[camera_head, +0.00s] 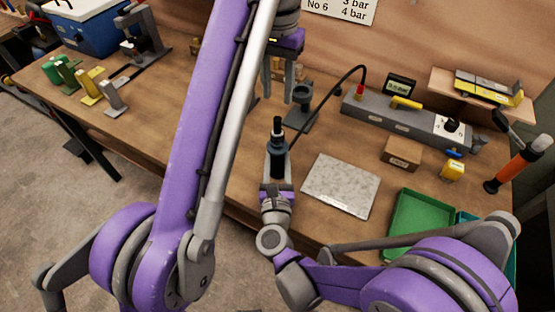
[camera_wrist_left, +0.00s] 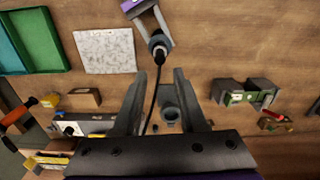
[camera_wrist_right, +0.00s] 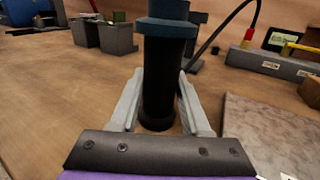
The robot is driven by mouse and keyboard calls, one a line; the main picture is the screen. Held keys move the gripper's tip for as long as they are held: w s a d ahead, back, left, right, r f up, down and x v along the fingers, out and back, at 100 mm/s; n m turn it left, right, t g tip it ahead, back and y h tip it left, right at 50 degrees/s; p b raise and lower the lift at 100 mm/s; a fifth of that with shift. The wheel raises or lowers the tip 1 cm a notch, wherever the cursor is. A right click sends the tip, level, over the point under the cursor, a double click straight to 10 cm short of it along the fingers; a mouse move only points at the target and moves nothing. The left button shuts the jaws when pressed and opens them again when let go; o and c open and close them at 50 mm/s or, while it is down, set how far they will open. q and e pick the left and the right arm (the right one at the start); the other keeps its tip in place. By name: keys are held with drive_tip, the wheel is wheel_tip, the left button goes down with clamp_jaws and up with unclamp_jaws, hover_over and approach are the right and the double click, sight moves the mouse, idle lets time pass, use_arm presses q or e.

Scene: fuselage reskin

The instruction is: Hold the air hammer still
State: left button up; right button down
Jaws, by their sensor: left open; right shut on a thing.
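The air hammer (camera_head: 278,148) is a dark upright cylinder near the bench's front edge. My right gripper (camera_head: 277,165) is shut around its body; in the right wrist view the hammer (camera_wrist_right: 164,75) stands between the two light fingers. A dark hose arcs from it to the grey regulator box (camera_head: 395,115). My left gripper (camera_head: 278,92) is open and empty, above the bench and behind the hammer. In the left wrist view the hammer (camera_wrist_left: 158,46) lies beyond its open fingers. The hammer's lower end is partly hidden by my right gripper.
A grey cup-like stand (camera_head: 302,98) is close to my left gripper. A speckled plate (camera_head: 341,185) lies right of the hammer. A green tray (camera_head: 420,222), a cardboard box (camera_head: 400,153) and an orange-handled tool (camera_head: 517,165) are further right. Coloured clamp-like tools (camera_head: 90,88) stand at the left.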

sight(277, 119)
use_arm(q)
drive_tip(key=shift+m, duration=0.4)
drive_tip(key=shift+f, duration=4.45)
clamp_jaws()
